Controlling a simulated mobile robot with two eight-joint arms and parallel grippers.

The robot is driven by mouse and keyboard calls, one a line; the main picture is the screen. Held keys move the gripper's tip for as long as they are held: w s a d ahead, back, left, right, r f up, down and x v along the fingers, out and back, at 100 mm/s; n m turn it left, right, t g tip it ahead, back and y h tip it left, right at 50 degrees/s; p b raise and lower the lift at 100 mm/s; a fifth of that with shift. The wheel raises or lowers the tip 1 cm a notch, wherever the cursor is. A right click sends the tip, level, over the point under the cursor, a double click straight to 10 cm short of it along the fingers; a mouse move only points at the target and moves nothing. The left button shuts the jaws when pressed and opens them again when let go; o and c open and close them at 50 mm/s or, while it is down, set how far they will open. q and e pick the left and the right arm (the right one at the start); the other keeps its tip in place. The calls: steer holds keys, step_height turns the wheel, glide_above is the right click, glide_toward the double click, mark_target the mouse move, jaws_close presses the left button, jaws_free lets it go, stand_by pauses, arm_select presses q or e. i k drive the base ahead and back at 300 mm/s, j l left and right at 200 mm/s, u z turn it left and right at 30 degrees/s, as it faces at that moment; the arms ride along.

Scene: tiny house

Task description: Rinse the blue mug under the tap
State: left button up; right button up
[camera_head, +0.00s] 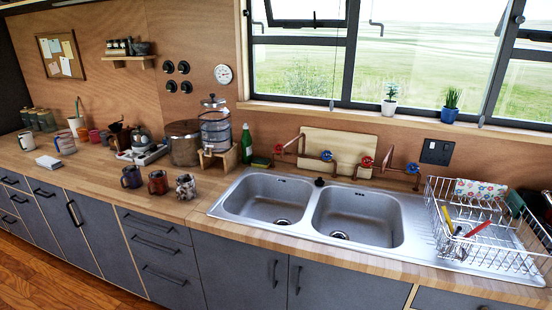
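A dark blue mug (131,177) stands upright on the wooden counter, left of the sink. It is the leftmost of three mugs in a row near the front of the counter. A double steel sink has a left basin (268,198) and a right basin (358,217), both looking empty. Copper pipe taps rise behind the basins: one with a red handle (278,149) and a blue handle (326,156), another with a red handle (366,162) and a blue handle (412,168). I see no running water. Neither of my grippers is in view.
A red-brown mug (158,182) and a patterned mug (186,187) stand right of the blue mug. A water dispenser (215,130) and a green bottle (246,144) stand behind. A wire dish rack (480,243) fills the drainboard. The counter's front strip is clear.

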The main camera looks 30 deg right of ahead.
mark_target(408, 166)
steer(key=z, duration=1.75)
steer(key=i+l, duration=0.35)
steer(key=i, duration=0.15)
